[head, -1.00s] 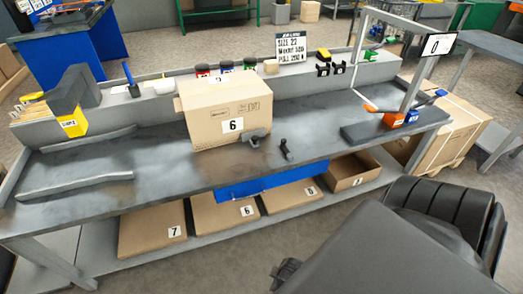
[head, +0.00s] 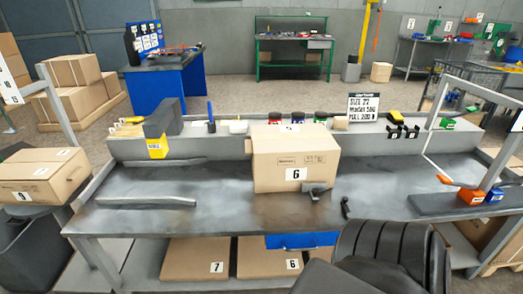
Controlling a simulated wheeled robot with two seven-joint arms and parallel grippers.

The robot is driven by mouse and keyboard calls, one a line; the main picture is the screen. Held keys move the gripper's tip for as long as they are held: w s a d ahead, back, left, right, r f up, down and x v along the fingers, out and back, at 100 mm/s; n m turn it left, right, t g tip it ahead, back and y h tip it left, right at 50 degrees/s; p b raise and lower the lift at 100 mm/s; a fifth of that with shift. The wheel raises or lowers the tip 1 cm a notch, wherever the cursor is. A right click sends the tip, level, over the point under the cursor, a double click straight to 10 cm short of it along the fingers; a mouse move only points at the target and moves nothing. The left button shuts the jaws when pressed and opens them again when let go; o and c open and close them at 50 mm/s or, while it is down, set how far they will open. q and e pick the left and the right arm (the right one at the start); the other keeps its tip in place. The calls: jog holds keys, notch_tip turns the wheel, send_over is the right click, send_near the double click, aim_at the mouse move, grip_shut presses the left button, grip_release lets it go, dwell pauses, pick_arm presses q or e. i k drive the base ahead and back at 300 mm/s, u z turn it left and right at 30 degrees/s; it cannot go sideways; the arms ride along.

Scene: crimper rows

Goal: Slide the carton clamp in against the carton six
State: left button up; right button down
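The carton six (head: 296,155) is a closed brown box with a "6" label, standing upright on the grey workbench (head: 245,215). A dark clamp-like piece (head: 316,189) sits at the lower right of the carton's front; I cannot tell whether it touches the carton. A small black lever (head: 345,207) stands on the bench a little to the right of it. I cannot tell whether the two belong to one clamp. Neither of my grippers shows in the head view; only dark parts of my body show at the lower right.
Cups and pots (head: 275,118) and a sign (head: 363,106) stand on the back ledge. An orange and a blue block (head: 471,196) sit at the right end. A carton nine (head: 40,175) lies left of the bench. Flat cartons (head: 195,260) lie below. The bench's left half is mostly clear.

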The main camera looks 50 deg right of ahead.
aim_at(316, 192)
jog(key=u, duration=0.9)
jog(key=i, duration=1)
jog(key=z, duration=2.55)
